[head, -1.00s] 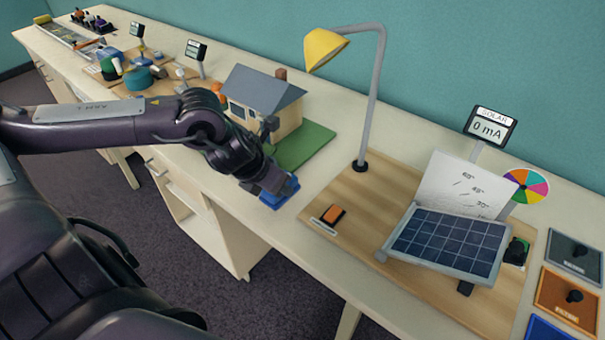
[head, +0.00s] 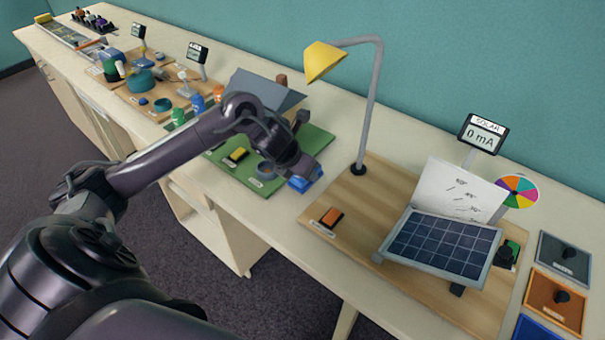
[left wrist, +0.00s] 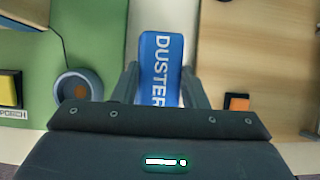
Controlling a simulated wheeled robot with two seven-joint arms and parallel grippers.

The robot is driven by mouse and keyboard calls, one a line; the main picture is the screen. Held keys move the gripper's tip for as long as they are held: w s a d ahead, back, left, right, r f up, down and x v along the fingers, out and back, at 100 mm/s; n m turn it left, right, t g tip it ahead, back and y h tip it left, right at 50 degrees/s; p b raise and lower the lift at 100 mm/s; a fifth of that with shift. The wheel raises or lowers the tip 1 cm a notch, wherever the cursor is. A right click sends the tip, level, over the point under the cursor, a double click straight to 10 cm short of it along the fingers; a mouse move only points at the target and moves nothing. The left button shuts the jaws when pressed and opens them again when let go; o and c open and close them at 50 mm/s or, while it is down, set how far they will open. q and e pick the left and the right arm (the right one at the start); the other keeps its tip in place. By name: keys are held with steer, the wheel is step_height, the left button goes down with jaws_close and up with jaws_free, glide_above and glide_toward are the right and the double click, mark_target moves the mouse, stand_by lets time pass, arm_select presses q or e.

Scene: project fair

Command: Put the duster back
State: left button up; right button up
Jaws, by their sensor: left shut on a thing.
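The blue duster (head: 306,178) is at the end of my left arm, by the right edge of the green house board. In the left wrist view the duster (left wrist: 160,68), with "DUSTER" in white letters, lies between the two fingers of my left gripper (left wrist: 160,85). The gripper is shut on it. The head view also shows my left gripper (head: 298,170) from the side, partly hiding the duster. I cannot tell whether the duster touches the table. My right gripper is not in view.
A green board (head: 230,165) with a model house (head: 262,90) is left of the duster. To the right is a wooden board (head: 345,205) with an orange switch (head: 331,217), yellow lamp (head: 325,60) and solar panel (head: 443,246). A strip of cream table (head: 285,210) is bare in front.

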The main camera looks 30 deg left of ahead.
arm_select(q)
step_height(320, 180, down, 2)
steer(key=shift+s+f, duration=0.15)
steer(key=shift+f, duration=0.1)
steer(key=shift+f, duration=0.1)
steer(key=o, duration=0.9)
